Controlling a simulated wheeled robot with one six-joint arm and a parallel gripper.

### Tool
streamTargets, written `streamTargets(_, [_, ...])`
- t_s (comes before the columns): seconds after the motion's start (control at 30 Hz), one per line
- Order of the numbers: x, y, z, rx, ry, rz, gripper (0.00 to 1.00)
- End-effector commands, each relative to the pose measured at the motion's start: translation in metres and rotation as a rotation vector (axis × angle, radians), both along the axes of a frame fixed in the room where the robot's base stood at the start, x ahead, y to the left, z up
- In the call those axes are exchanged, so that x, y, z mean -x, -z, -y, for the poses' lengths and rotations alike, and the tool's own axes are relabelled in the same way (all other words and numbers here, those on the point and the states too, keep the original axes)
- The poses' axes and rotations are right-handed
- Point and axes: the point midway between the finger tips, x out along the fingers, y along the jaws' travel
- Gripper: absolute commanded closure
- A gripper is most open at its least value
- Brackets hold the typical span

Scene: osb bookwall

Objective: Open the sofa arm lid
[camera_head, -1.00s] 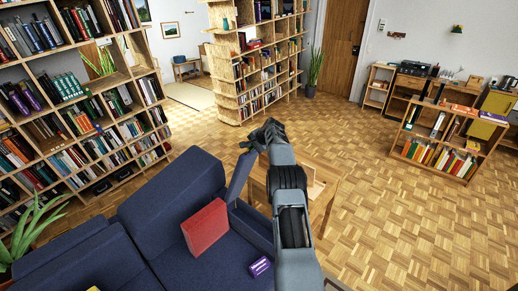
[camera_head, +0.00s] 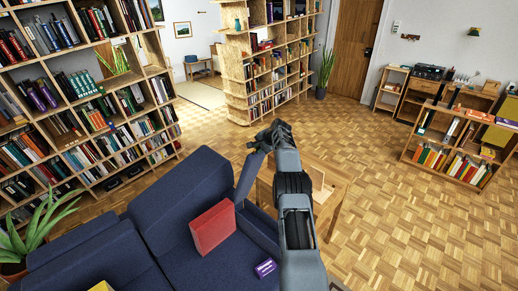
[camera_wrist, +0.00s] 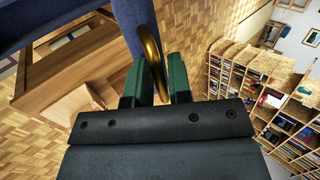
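The blue sofa (camera_head: 183,205) is at lower left in the head view. Its arm lid (camera_head: 247,182) stands steeply raised at the sofa's right side. My gripper (camera_head: 264,139) is at the lid's upper edge. In the wrist view, the lid's blue underside or edge (camera_wrist: 128,18) rises at top centre. A brass pull loop (camera_wrist: 150,50) passes between the green fingers of my gripper (camera_wrist: 160,82), which look closed close around it.
Bookshelves (camera_head: 75,100) line the left. Parquet floor (camera_head: 400,225) is clear at right.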

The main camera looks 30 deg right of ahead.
Motion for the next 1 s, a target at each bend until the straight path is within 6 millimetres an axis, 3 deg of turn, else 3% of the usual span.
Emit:
streamTargets(0.37, [0.014,-0.016,0.006,0.002,0.005,0.003,0.81])
streamTargets(0.73, [0.059,-0.075,0.018,0.002,0.002,0.003,0.81])
streamTargets(1.0, [0.079,-0.101,0.024,0.001,0.001,0.001,0.81])
